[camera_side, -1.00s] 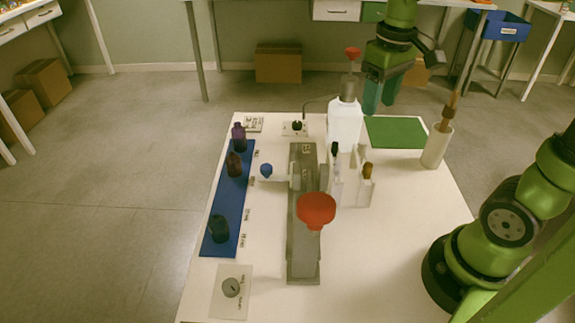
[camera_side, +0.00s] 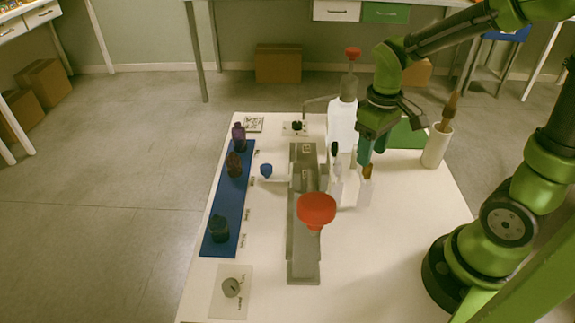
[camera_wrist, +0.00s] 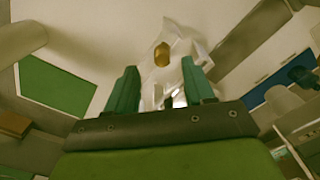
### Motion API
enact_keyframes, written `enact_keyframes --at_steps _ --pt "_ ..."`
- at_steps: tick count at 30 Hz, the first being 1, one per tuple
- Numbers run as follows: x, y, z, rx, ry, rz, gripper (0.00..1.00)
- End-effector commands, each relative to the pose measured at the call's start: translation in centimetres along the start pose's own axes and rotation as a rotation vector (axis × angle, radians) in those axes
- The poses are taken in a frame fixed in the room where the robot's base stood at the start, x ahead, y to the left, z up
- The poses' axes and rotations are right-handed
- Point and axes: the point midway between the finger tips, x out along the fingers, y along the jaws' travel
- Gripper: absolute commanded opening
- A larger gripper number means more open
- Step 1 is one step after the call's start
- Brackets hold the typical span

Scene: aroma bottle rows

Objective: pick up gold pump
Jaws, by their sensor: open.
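The gold pump (camera_side: 367,171) stands at the top of a clear holder (camera_side: 364,192) right of the grey rail. In the wrist view the gold pump (camera_wrist: 162,54) shows beyond my fingertips, roughly between them and slightly above. My gripper (camera_side: 366,158) is open, with its green fingers pointing down just above the gold pump. In the wrist view the fingers of my gripper (camera_wrist: 158,78) are spread apart with nothing between them. From the side, one finger partly overlaps the other, and I cannot tell whether they touch the pump.
A black-topped piece (camera_side: 335,149) stands close left of the gold pump. A white bottle with a red pump (camera_side: 342,118) stands behind. A grey rail (camera_side: 304,255) with a red funnel (camera_side: 316,208) lies left. A beige cylinder (camera_side: 436,148) stands right.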

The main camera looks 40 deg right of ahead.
Motion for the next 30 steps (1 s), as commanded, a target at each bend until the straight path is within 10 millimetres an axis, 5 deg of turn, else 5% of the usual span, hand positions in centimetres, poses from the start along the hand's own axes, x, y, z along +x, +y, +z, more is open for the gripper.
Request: enact_keyframes --at_steps 7,17,27,30 --pt "3.7 -0.3 0.1 0.0 -0.005 -0.001 0.53" --pt "4.2 -0.3 0.1 0.0 -0.001 -0.001 0.51" --pt "4.2 -0.3 0.1 0.0 -0.001 -0.001 0.0" --pt "4.2 -0.3 0.1 0.0 -0.001 -0.001 0.0"
